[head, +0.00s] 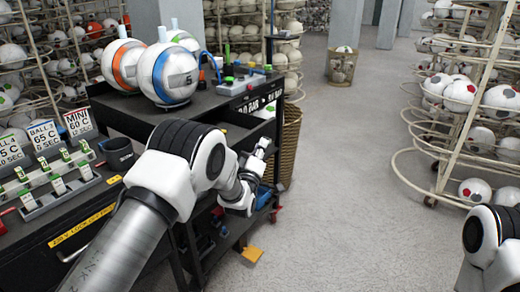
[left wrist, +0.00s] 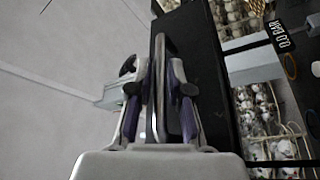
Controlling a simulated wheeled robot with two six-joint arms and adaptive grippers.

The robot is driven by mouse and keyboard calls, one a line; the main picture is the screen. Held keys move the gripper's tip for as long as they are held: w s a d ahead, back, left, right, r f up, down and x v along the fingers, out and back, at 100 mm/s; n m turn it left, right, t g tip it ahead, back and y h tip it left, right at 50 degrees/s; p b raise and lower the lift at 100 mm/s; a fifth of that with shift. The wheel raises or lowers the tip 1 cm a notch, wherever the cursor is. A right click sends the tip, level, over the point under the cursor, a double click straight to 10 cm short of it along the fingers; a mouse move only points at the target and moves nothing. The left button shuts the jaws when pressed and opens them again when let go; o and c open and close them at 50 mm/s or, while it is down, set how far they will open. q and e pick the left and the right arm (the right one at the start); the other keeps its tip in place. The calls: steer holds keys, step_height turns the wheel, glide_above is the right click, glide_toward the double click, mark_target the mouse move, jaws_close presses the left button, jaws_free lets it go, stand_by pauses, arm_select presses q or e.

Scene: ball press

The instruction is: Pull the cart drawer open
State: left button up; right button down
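The black cart (head: 190,105) stands left of centre in the head view. Its drawer (head: 240,119) sticks out from the front under the pressure labels, with a dark inside. In the left wrist view the black drawer front (left wrist: 203,60) stands apart from the labelled cart face. A grey bar handle (left wrist: 161,48) runs along it. My left gripper (head: 264,147) is at the drawer front; in the left wrist view its fingers (left wrist: 160,85) lie close on both sides of the handle and look shut on it. My right gripper is out of the head view; only part of that arm shows.
Large striped balls (head: 172,75) sit on the cart top. A wicker basket (head: 291,140) stands just behind the drawer. A bench with ball-press signs (head: 45,138) is at left. Ball racks (head: 455,100) stand at right. The grey floor (head: 345,190) right of the cart is clear.

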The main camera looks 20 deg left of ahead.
arm_select(q)
steer(key=v, duration=1.2)
steer(key=s+a+f+m+g+y+p, duration=0.1)
steer(key=s+a+f+g+p, duration=0.3)
steer(key=s+f, duration=0.6)
steer(key=s+a+f+m+g, duration=0.1)
steer(key=s+a+f+g, duration=0.1)
steer(key=s+f+g, duration=0.7)
steer(key=s+f+m+g, duration=0.3)
steer(key=s+f+m, duration=0.1)
steer(key=s, duration=0.7)
steer(key=s+f+m+g+h, duration=0.1)
steer(key=s+f+m+g, duration=0.3)
steer(key=s, duration=0.8)
steer(key=shift+s+d+m+g, duration=0.2)
steer(key=shift+d+m+g, duration=0.15)
steer(key=shift+m, duration=0.35)
steer(key=shift+w, duration=0.1)
